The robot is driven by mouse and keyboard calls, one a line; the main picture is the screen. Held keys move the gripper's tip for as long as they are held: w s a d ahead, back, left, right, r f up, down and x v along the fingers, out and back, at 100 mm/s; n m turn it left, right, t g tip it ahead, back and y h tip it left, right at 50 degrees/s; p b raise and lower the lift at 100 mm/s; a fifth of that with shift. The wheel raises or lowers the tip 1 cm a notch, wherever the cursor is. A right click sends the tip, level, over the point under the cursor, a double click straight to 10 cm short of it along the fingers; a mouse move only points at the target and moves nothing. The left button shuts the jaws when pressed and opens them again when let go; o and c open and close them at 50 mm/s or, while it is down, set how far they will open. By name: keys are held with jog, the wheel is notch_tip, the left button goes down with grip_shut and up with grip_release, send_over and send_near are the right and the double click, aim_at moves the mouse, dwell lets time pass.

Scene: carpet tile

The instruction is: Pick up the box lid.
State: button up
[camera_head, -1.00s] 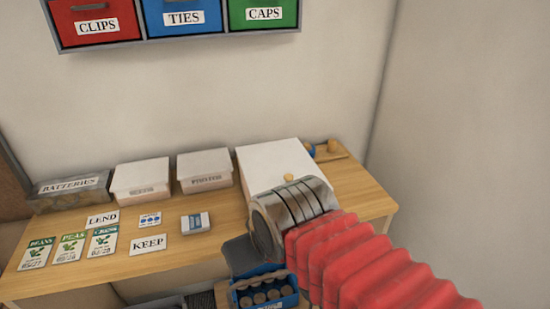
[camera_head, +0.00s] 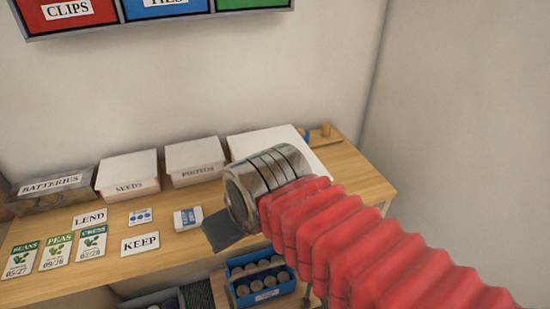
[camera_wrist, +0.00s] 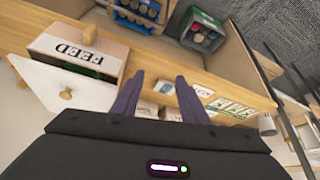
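The box lid (camera_head: 262,141) is a large white panel at the back right of the wooden table in the head view, partly hidden behind my arm. In the wrist view the white lid (camera_wrist: 40,84) lies at the left, with a small wooden knob (camera_wrist: 67,94) on it. It lies against a box labelled FEED (camera_wrist: 75,54); a strip of green shows between them. My gripper (camera_wrist: 159,78) has two dark purple fingers spread apart with nothing between them. They are to the right of the knob in the wrist view and apart from it.
Boxes labelled SEEDS (camera_head: 128,175) and PHOTOS (camera_head: 196,162) and a BATTERIES bin (camera_head: 52,190) line the table's back. Seed packets (camera_head: 57,250) and cards lie in front. A blue caddy of cans (camera_head: 262,282) stands below the table edge. Wall bins (camera_head: 165,10) hang above.

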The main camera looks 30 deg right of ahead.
jog(key=w+d+r+n+g, duration=0.2)
jog(key=w+d+r+n, duration=0.3)
jog(key=d+n, duration=0.4)
jog(key=w+d+r+n+g, duration=0.3)
jog(key=w+d+r+n, duration=0.3)
jog(key=d, duration=0.5)
notch_tip(320, 180, up, 3)
jog(key=n, duration=0.2)
jog(key=shift+f+n+g, duration=0.2)
jog(key=shift+n+g, duration=0.1)
jog(key=shift+n, duration=0.1)
jog(key=shift+w+d, duration=0.1)
jog(key=shift+d, duration=0.05)
jog(key=shift+f, duration=4.3)
jog(key=shift+a+f, duration=0.2)
jog(key=shift+f, duration=2.4)
